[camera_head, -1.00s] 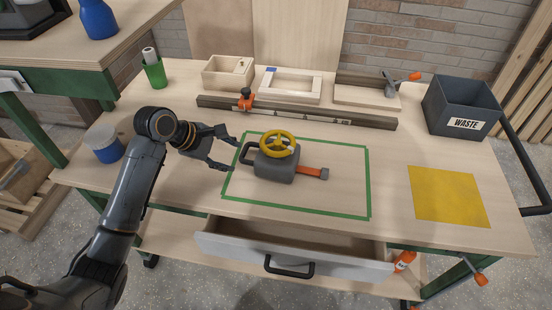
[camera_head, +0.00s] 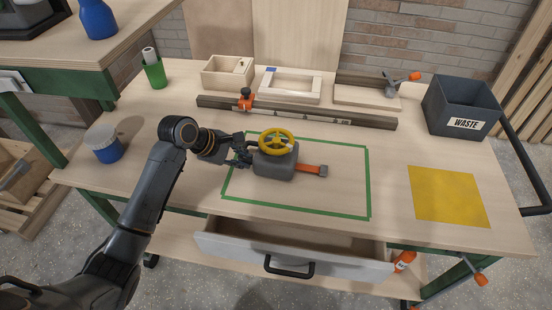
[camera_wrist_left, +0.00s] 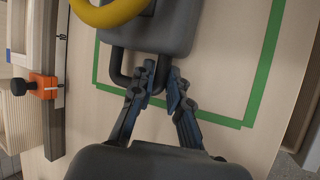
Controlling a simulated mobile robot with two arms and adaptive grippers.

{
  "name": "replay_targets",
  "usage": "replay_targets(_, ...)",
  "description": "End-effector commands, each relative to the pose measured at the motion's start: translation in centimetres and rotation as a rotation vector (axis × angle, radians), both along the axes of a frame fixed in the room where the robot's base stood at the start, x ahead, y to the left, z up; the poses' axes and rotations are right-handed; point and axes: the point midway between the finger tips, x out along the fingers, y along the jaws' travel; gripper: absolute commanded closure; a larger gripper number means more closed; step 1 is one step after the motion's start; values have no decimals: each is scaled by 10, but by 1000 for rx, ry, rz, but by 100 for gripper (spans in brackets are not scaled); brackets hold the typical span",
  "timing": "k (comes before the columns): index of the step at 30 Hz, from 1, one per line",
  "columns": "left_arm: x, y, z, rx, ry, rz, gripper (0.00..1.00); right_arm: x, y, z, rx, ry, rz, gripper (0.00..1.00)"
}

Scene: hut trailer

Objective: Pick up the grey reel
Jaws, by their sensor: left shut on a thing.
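The grey reel (camera_head: 275,167) sits on the workbench inside a green taped rectangle (camera_head: 368,180). It has a yellow wheel on top, an orange strip pointing right and a dark loop handle on its left side. My left gripper (camera_head: 245,155) is at the handle side and is shut on the reel's handle. In the left wrist view the blue-grey fingers (camera_wrist_left: 162,78) close around the handle bar, with the reel's grey body (camera_wrist_left: 160,32) just beyond. The fingers partly hide the handle. The right gripper is not in view.
An open drawer (camera_head: 220,244) juts out below the bench front. A long rail with an orange clamp (camera_head: 245,101) lies behind the rectangle. A dark waste bin (camera_head: 450,108) and a yellow mat (camera_head: 445,194) are on the right. A blue-and-white tub (camera_head: 105,146) stands left.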

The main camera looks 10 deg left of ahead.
Motion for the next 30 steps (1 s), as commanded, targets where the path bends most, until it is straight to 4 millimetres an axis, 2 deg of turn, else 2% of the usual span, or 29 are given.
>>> replay_targets(12,1,0,8,-3,-6,0,100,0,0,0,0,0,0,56)
replay_targets(14,2,0,15,-3,-8,-1,100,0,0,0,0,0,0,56)
replay_targets(24,2,0,81,-2,-9,1,100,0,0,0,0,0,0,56)
replay_targets(30,1,0,100,-3,-5,0,100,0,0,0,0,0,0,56)
